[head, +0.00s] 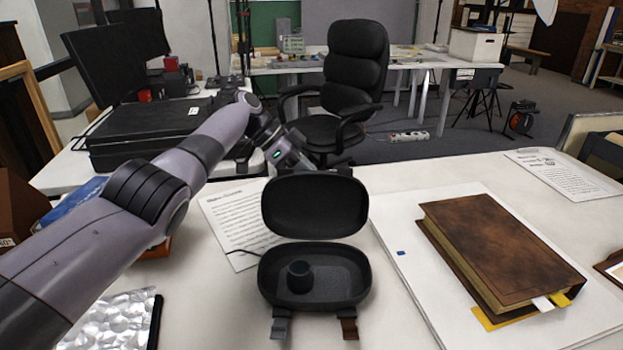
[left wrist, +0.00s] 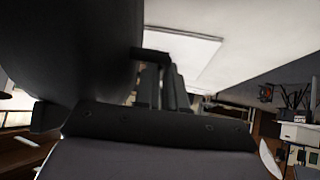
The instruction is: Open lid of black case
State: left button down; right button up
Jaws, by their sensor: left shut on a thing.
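The black case (head: 340,282) sits on the white table in the middle of the head view. Its lid (head: 315,207) stands raised, nearly upright, at the back of the base, with its hollow inside showing. A small black cylinder (head: 299,277) stands inside the base. My left gripper (head: 303,165) is behind the lid's upper edge, shut on the lid; its fingertips are mostly hidden there. In the left wrist view, the dark fingers (left wrist: 163,85) are close beside a large dark curved surface, likely the lid (left wrist: 65,50). My right gripper is not in view.
A brown book (head: 500,255) lies on a white board to the right. A printed sheet (head: 232,222) lies left of the case, partly under my arm. A grey strap (head: 280,328) and a brown strap (head: 349,328) hang at the case's front. A black chair (head: 357,80) stands beyond the table.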

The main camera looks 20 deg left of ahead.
pick_arm(q)
jog(key=shift+r, duration=0.15)
jog(key=c, duration=1.5)
grip_release()
jog(key=shift+a+r, duration=0.1)
jog(key=shift+a, duration=0.05)
jog(key=shift+v, duration=3.45)
